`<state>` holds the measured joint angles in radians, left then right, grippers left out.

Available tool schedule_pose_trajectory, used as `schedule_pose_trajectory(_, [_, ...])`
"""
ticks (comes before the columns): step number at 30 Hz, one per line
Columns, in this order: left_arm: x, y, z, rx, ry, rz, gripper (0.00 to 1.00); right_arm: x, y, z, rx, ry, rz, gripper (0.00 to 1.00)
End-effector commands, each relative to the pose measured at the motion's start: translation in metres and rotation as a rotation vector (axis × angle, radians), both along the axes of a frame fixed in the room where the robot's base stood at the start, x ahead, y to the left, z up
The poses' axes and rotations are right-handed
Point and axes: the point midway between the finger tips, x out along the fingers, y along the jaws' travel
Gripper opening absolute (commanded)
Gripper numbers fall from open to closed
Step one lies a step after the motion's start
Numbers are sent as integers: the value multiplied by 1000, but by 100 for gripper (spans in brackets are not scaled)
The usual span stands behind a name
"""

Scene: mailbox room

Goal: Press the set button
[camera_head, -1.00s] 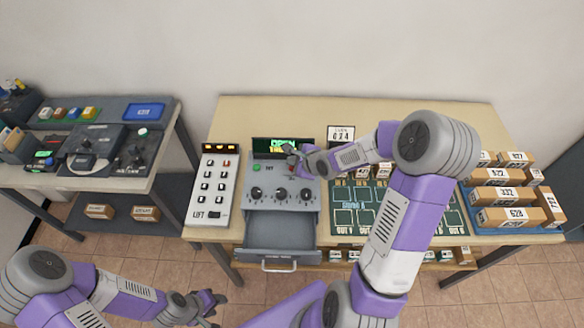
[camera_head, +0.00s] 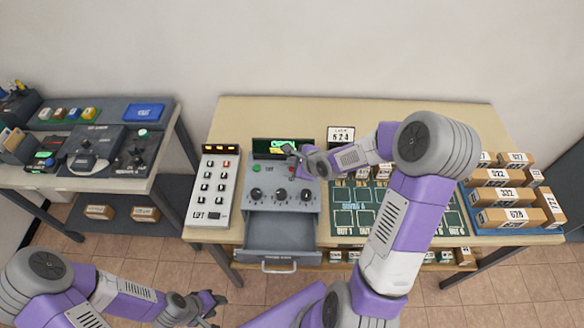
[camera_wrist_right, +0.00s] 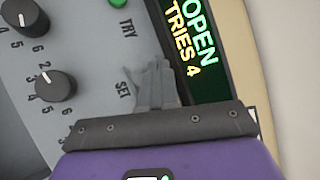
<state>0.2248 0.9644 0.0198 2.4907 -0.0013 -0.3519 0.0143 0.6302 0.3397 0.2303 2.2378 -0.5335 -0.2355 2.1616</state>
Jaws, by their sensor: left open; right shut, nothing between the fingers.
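The grey dial console (camera_head: 270,206) stands on the table with three black knobs and an open drawer (camera_head: 275,234). The "SET" label (camera_wrist_right: 124,90) shows in the right wrist view beside my right gripper (camera_wrist_right: 140,80). My right gripper is shut and empty over the upper part of the console, near the display, also in the head view (camera_head: 289,152). Whether it touches the panel cannot be told. My left gripper (camera_head: 218,304) is open and empty at the lower left, in front of the table.
The console display (camera_wrist_right: 188,40) reads "OPEN TRIES 4". A green TRY button (camera_head: 256,168) sits at the panel's upper left. A white lift keypad (camera_head: 213,187) stands left of the console. A green slotted board (camera_head: 350,218) and boxes on a blue tray (camera_head: 487,232) lie right.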

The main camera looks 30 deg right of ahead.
Motion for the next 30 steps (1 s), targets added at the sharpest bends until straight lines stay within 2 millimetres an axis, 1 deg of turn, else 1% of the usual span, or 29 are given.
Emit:
schedule_pose_trajectory(19, [0, 0, 0, 0, 0, 0, 43, 0, 0, 0, 0, 0, 0, 0])
schedule_pose_trajectory(30, [0, 0, -2, 0, 0, 0, 43, 0, 0, -9, 0, -1, -1, 0])
